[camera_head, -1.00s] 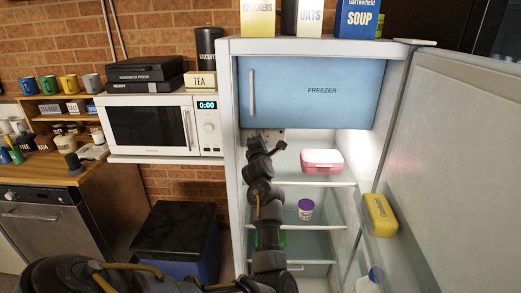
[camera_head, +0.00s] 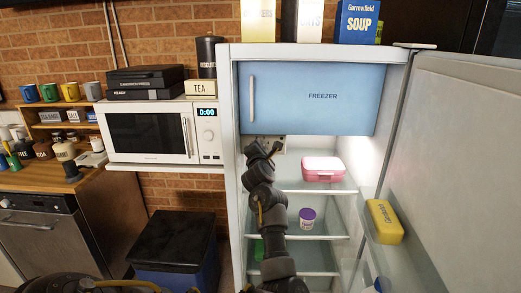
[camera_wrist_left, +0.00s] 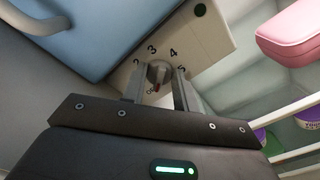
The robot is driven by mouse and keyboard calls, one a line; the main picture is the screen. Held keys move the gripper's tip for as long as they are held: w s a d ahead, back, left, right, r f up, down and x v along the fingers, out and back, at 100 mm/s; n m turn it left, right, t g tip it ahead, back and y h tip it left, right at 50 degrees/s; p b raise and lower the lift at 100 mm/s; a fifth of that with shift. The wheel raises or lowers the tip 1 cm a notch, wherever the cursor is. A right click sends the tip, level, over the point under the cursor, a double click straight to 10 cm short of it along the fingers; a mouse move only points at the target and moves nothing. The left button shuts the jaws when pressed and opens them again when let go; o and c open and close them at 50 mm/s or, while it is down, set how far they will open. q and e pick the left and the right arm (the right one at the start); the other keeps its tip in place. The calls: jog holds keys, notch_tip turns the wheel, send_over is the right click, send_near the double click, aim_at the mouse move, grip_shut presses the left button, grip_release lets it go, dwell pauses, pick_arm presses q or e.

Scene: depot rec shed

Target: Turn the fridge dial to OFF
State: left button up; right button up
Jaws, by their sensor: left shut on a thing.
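The fridge dial (camera_wrist_left: 158,72) is a small grey-white knob on a pale control panel (camera_wrist_left: 205,38) under the freezer door. Numbers 2, 3, 4 and 5 show around it. Its red mark is at the lower side, beside partly hidden lettering that begins with "O". My left gripper (camera_wrist_left: 160,78) is shut on the dial, one finger on each side. In the head view my left gripper (camera_head: 264,149) is at the fridge's upper left inside, under the freezer door, and hides the dial. My right gripper is not in view.
The blue freezer door (camera_head: 318,98) is shut just above my gripper. The fridge door (camera_head: 465,150) stands open at the right, with a yellow box (camera_head: 384,221) on its shelf. A pink box (camera_head: 322,169) and a purple-white tub (camera_head: 307,217) stand on shelves right of my arm.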

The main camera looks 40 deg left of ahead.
pick_arm(q)
jog(key=o, duration=1)
jog(key=shift+a, duration=0.1)
jog(key=shift+c, duration=0.2)
jog(key=s+d+f+m+p, duration=0.1)
jog(key=s+d+m+p, duration=0.3)
jog(key=m+p, duration=0.85)
jog(key=s+d+m+p, duration=0.2)
jog(key=s+m+p, duration=0.4)
jog(key=m, duration=1.2)
jog(key=s+d+f+m+g+h+b, duration=0.1)
jog(key=s+f+b, duration=0.1)
jog(key=f, duration=1.3)
jog(key=s+d+f+m+g+h+b, duration=0.2)
jog(key=f+b, duration=0.2)
jog(key=f, duration=1.1)
jog(key=shift+s+h, duration=0.3)
jog(key=shift+s, duration=0.1)
jog(key=shift+a+f+m, duration=0.1)
jog(key=shift+m, duration=0.15)
